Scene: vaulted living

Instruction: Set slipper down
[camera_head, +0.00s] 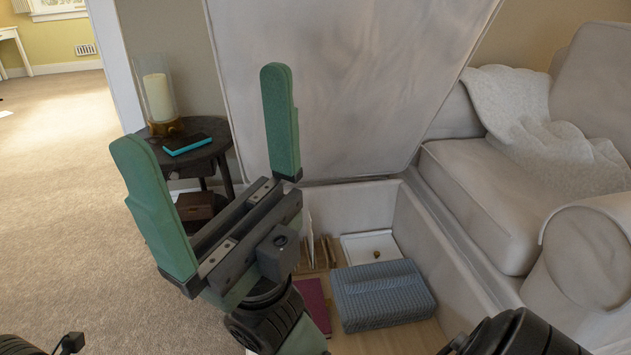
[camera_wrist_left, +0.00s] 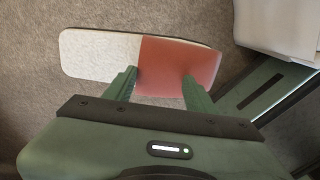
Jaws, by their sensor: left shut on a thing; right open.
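In the left wrist view a flat slipper (camera_wrist_left: 180,62), with a pale sole half and a red strap half, lies crosswise over the carpet. My left gripper (camera_wrist_left: 160,82) is shut on its red part. Whether the slipper touches the carpet or hangs just above it, I cannot tell. The slipper is not visible in the head view. My right gripper (camera_head: 222,165) is open and empty in the head view, its green fingers wide apart in front of the open storage ottoman.
The open ottoman (camera_head: 418,225) holds a blue knitted box (camera_head: 380,293), a purple book (camera_head: 313,303) and a white tray (camera_head: 371,247). A dark side table (camera_head: 205,152) bears a candle (camera_head: 158,97) and a teal-edged device (camera_head: 187,144). A couch (camera_head: 485,203) stands right. Carpet (camera_head: 60,230) is clear at left.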

